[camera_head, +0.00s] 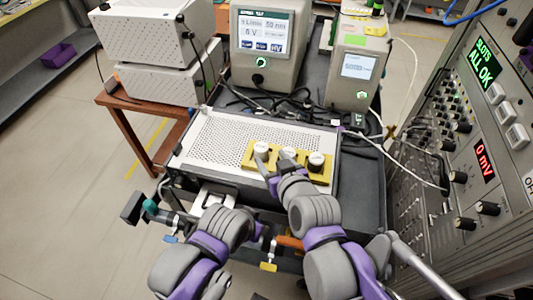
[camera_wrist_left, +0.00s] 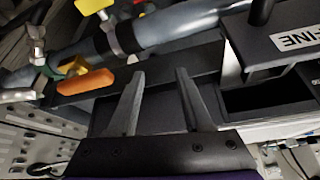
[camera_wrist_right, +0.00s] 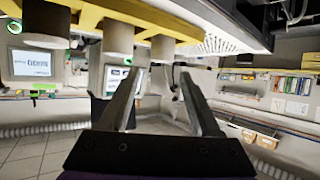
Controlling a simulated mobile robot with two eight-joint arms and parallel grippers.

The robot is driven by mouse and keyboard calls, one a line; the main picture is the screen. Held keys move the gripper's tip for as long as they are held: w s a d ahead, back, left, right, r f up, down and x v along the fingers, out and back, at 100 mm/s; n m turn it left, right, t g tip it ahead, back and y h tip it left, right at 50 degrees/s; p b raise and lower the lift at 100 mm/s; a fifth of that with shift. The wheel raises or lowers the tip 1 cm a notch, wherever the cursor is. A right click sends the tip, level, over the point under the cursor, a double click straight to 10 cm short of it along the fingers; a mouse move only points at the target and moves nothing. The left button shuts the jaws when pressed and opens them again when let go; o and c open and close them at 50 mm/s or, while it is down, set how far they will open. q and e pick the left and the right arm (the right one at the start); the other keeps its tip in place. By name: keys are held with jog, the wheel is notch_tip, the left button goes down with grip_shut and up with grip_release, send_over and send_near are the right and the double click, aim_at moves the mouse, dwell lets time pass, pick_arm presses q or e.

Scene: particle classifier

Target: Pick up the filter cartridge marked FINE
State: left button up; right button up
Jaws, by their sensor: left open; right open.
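In the left wrist view, a dark block marked FINE (camera_wrist_left: 292,38) is at the right edge and partly cut off. My left gripper (camera_wrist_left: 155,98) is open and empty, apart from the block and to its left. In the head view, my left wrist hides its fingertips. My right gripper (camera_head: 268,170) is at the near side of a yellow rack, close to its leftmost white-capped cylinder (camera_head: 262,149). In the right wrist view, its fingers (camera_wrist_right: 163,80) are open, with nothing between them; grey cylinders (camera_wrist_right: 119,38) show at the rack above.
The yellow rack (camera_head: 248,158) stands on a perforated white plate (camera_head: 215,135). An orange handle (camera_wrist_left: 86,82) and a grey pipe (camera_wrist_left: 180,24) lie near my left gripper. Two instruments with screens (camera_head: 264,40) stand behind; a control panel (camera_head: 475,110) is at the right.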

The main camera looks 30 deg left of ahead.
aim_at(263, 150)
jog(key=shift+x, duration=4.3)
jog(key=shift+s+f, duration=0.1)
jog(key=shift+s, duration=0.1)
jog(key=shift+c, duration=0.3)
grip_shut()
